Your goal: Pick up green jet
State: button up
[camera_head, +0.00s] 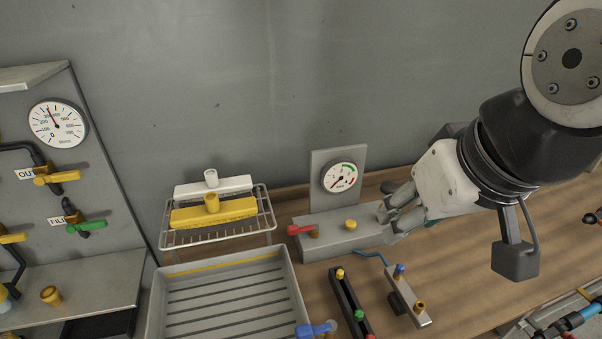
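A small green jet (359,315) sits on a narrow dark bar (347,295) on the wooden bench, near the bottom of the picture. A yellow jet (340,273) sits at the bar's far end and a red one (369,337) at its near end, cut by the picture's edge. My gripper (386,225) comes in from the right, above and beyond the green jet, in front of the grey gauge block. Its fingertips look apart, with nothing visible between them. A small teal-green patch (431,222) shows beside the gripper; what it belongs to is hidden.
A grey bar (410,297) with blue and brass jets lies right of the dark bar. A grey ribbed tray (225,297) and a wire rack (217,235) with white and yellow spray bars stand left. The gauge block (335,238) stands behind. Bench space (465,290) at right is mostly clear.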

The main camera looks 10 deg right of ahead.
aim_at(359, 314)
jog(key=j+z, duration=0.4)
jog(key=z, duration=0.3)
jog(key=j+z, duration=0.1)
jog(key=z, duration=0.3)
jog(key=k+z, duration=0.15)
jog(key=z, duration=0.25)
jog(key=j+z, duration=0.15)
jog(key=z, duration=0.2)
jog(key=k+l, duration=0.05)
